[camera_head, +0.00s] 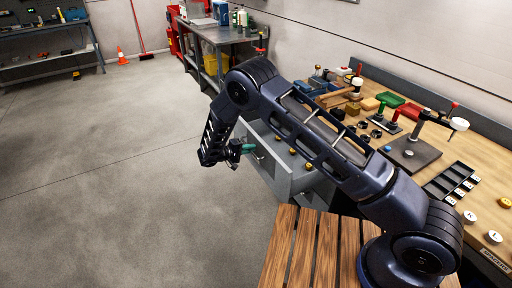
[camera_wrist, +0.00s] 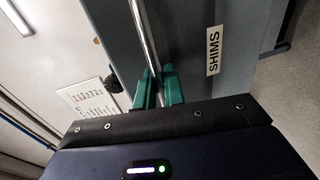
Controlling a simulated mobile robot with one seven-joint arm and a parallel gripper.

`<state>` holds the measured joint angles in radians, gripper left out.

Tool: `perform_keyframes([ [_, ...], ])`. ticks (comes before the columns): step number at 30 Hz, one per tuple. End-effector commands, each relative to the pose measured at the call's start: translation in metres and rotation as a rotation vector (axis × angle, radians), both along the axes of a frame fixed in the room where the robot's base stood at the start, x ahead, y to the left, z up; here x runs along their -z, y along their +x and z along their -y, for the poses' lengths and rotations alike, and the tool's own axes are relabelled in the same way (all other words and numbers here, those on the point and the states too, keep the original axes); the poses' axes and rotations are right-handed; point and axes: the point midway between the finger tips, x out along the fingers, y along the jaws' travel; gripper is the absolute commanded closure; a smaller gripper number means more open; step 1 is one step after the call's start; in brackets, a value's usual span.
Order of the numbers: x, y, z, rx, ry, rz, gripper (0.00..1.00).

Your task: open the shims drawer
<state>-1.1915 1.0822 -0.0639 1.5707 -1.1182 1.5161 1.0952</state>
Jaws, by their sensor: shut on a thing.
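The shims drawer is a grey drawer (camera_head: 285,183) under the workbench in the head view, pulled out from the bench with its inside showing. A few small yellow-gold pieces (camera_head: 293,151) show in it. In the wrist view the grey drawer front (camera_wrist: 190,45) fills the middle and carries a white SHIMS label (camera_wrist: 214,50). A silver bar handle (camera_wrist: 143,30) runs along this front. My gripper (camera_wrist: 158,78) has its green fingertips on either side of the handle and is shut on it. In the head view my gripper (camera_head: 247,148) is at the drawer's front, partly behind my arm.
The wooden bench top (camera_head: 480,155) holds bins, a black tray (camera_head: 450,182) and stands with metal plates. A slatted wooden surface (camera_head: 310,250) lies near my arm's base. The concrete floor (camera_head: 120,190) left of the drawer is clear. An orange cone (camera_head: 122,57) stands far off.

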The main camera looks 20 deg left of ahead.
Motion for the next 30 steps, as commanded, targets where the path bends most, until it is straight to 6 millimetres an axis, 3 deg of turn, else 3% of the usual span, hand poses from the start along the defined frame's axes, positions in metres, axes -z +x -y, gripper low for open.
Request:
perform_keyframes([
  [14, 0.0, -0.003, -0.004, 0.0, 0.0, 0.0, 1.0],
  [15, 0.0, -0.003, -0.004, 0.0, 0.0, 0.0, 0.83],
  [17, 0.0, -0.003, -0.004, 0.0, 0.0, 0.0, 0.74],
  [30, -0.002, -0.011, -0.012, -0.003, 0.001, 0.001, 0.74],
])
